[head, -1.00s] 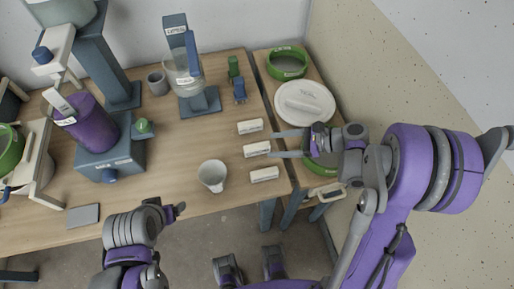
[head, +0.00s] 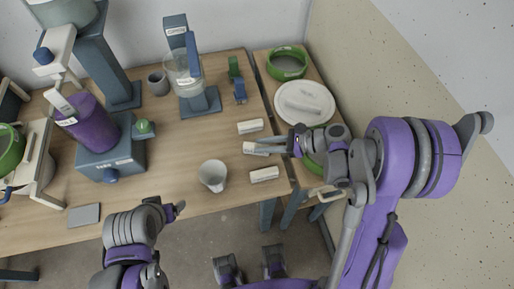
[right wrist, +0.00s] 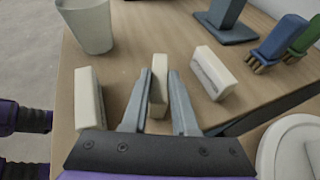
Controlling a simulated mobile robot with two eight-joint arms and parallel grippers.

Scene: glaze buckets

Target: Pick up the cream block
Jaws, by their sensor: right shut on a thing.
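Three cream blocks lie near the right edge of the wooden table: a far one (head: 250,127), a middle one (head: 249,147) and a near one (head: 264,174). My right gripper (head: 266,148) is shut on the middle block, which stands between its two grey fingers in the right wrist view (right wrist: 158,86). Whether that block touches the table is hard to tell. The other two blocks stand apart on either side of the fingers in the right wrist view. My left gripper (head: 176,210) is at the table's front edge, away from the blocks; its fingers are unclear.
A white cup (head: 212,176) stands left of the near block. Blue and green brushes (head: 238,90) stand behind the blocks. A side table at the right holds a white lid (head: 304,103) and a green ring (head: 288,63). The table's middle is mostly clear.

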